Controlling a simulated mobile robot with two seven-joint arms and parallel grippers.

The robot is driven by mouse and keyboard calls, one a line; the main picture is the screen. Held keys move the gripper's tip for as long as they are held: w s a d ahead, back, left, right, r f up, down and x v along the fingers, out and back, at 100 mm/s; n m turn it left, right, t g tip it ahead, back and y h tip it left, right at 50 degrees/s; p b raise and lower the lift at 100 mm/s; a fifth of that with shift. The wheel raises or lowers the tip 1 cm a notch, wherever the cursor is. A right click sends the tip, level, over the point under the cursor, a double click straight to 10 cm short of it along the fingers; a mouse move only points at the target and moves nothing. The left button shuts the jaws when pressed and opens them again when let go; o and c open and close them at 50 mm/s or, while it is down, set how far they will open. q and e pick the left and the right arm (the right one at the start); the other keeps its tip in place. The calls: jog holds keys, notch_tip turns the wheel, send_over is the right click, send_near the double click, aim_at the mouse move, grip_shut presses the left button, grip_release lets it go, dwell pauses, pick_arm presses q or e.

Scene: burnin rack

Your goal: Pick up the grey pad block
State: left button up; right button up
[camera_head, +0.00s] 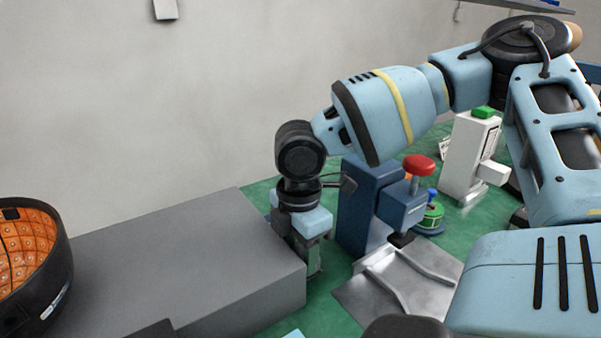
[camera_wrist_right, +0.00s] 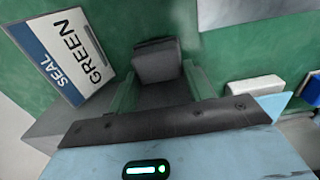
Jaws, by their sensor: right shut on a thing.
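My right gripper (camera_head: 314,266) points down beside the right end of the long grey block-shaped platform (camera_head: 190,265) in the head view. In the right wrist view a small dark grey pad block (camera_wrist_right: 158,62) sits between the two fingers of the right gripper (camera_wrist_right: 160,78), which are shut on it. In the head view I cannot make the pad block out behind the fingers and the platform. I cannot tell whether it touches the surface below. My left gripper is not in view.
A dark blue press (camera_head: 370,205) with a red knob (camera_head: 418,167) stands just right of the gripper, by a metal plate (camera_head: 385,300). A white device (camera_head: 470,155) stands behind. An orange-lined black bowl (camera_head: 30,260) is far left. A "GREEN SEAL" sign (camera_wrist_right: 68,55) lies near the gripper.

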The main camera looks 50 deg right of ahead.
notch_tip(320, 180, up, 16)
jog(key=p, duration=0.3)
jog(key=shift+r, duration=0.25)
jog(key=shift+o, duration=1.4)
jog(key=shift+c, duration=0.9)
jog(key=shift+s, duration=0.1)
